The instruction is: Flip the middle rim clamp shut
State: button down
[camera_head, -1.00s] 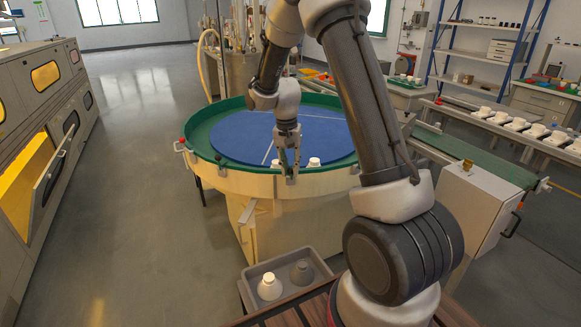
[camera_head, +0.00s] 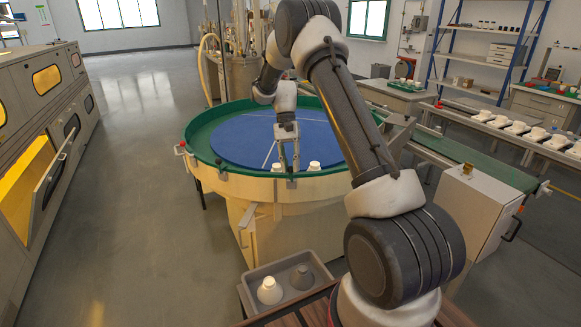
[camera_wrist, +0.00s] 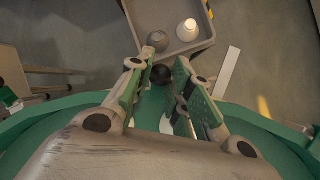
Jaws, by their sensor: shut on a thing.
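The round turntable has a green rim (camera_head: 205,125) and a blue disc (camera_head: 240,135). A rim clamp (camera_head: 290,182) sits on the near edge, directly under my gripper (camera_head: 287,165). My gripper points down there, its fingers close to the rim. In the wrist view, a black round knob (camera_wrist: 162,75) lies between the fingertips of my gripper (camera_wrist: 160,85), which is shut on it. The rest of that clamp is mostly hidden by the fingers, so its angle cannot be told. Another clamp (camera_head: 221,170) is further left, and a red-knobbed one (camera_head: 181,147) is at the far left.
White bulbs (camera_head: 314,166) stand on the disc near my gripper. A grey tray (camera_head: 250,275) with a white bulb (camera_head: 269,291) and a grey one (camera_head: 301,278) is below the turntable. A cabinet with an open flap (camera_head: 50,185) is at left. A conveyor (camera_head: 470,163) runs right.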

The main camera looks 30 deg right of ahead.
jog(key=shift+w+d+f+g, duration=0.15)
jog(key=shift+w+g, duration=0.1)
jog(key=shift+g, duration=0.15)
jog(key=c, duration=1.3)
grip_release()
jog(key=shift+o, duration=0.2)
jog(key=shift+w, duration=0.1)
jog(key=v, duration=1.2)
jog(key=shift+d, duration=0.2)
